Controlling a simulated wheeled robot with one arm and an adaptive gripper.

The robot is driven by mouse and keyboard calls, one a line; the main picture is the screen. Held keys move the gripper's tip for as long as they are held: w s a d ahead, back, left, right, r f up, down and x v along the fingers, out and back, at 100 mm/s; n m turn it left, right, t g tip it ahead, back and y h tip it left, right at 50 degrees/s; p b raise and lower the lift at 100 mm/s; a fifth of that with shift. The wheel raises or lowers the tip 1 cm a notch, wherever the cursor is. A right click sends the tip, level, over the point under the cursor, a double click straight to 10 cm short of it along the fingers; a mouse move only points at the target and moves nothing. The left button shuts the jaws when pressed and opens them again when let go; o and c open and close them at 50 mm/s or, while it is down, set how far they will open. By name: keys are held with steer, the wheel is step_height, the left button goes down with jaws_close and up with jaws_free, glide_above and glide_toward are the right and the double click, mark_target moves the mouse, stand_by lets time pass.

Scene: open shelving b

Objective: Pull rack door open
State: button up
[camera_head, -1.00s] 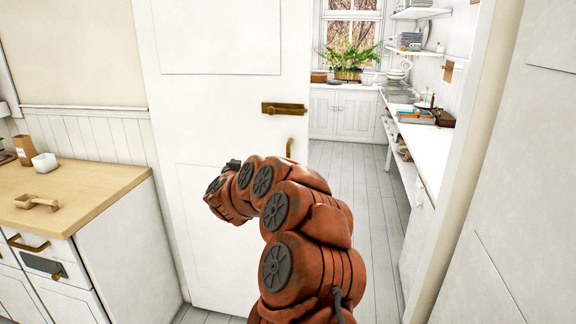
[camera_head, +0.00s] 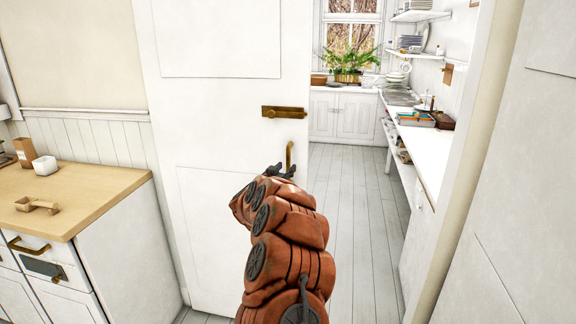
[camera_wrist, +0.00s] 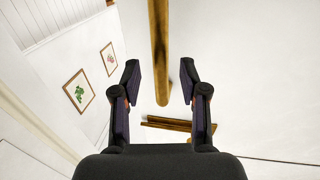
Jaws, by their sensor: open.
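The white door (camera_head: 222,130) stands partly open in the doorway, with a brass latch plate (camera_head: 283,112) and a brass vertical handle (camera_head: 289,155) near its right edge. My gripper (camera_head: 280,170) is in front of the door by the lower part of the handle. In the wrist view my gripper (camera_wrist: 160,82) is open, and the brass handle bar (camera_wrist: 159,50) runs between its two fingers with a gap on each side. The latch plate shows beyond the fingers in the wrist view (camera_wrist: 180,124). The depth between fingers and bar is hard to tell.
A white cabinet with a wooden top (camera_head: 85,200) stands to the left, close to the door. A white wall and door frame (camera_head: 450,200) bound the right side. The grey plank floor (camera_head: 350,230) through the doorway is clear.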

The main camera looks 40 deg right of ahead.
mark_target(288, 166)
steer(key=shift+x, duration=1.55)
jaws_close()
